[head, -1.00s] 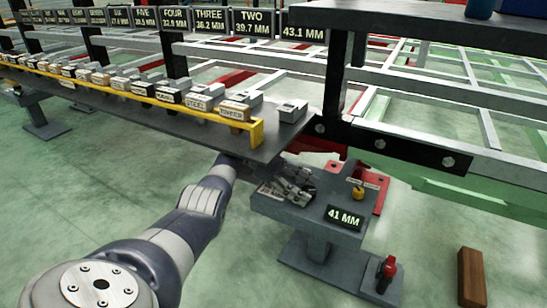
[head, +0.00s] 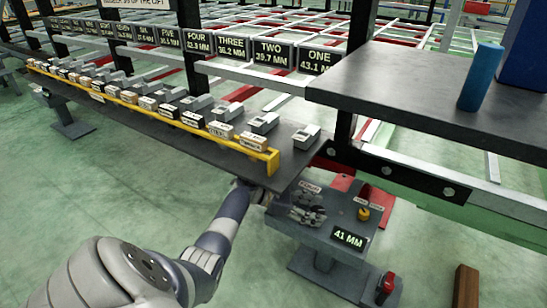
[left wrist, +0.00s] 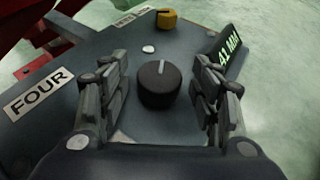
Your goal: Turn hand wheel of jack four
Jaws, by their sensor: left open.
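The jack's grey console (head: 310,235) stands below the right end of the long dark shelf, with a FOUR label (left wrist: 38,92) and a lit 41 MM display (head: 348,238). A round black knob with a pale pointer line, apparently the hand wheel (left wrist: 159,86), is on the console top in the left wrist view. My left gripper (head: 308,212) is over the console. In the left wrist view the gripper (left wrist: 160,100) is open, with one finger on each side of the knob and visible gaps. The knob is hidden in the head view. My right gripper is not in view.
A yellow knob (head: 363,213) and a white button (left wrist: 148,49) are on the console. The dark shelf (head: 240,165) carries several small blocks behind a yellow rail. A red-handled post (head: 386,284) and a brown block (head: 466,287) stand on the floor at right.

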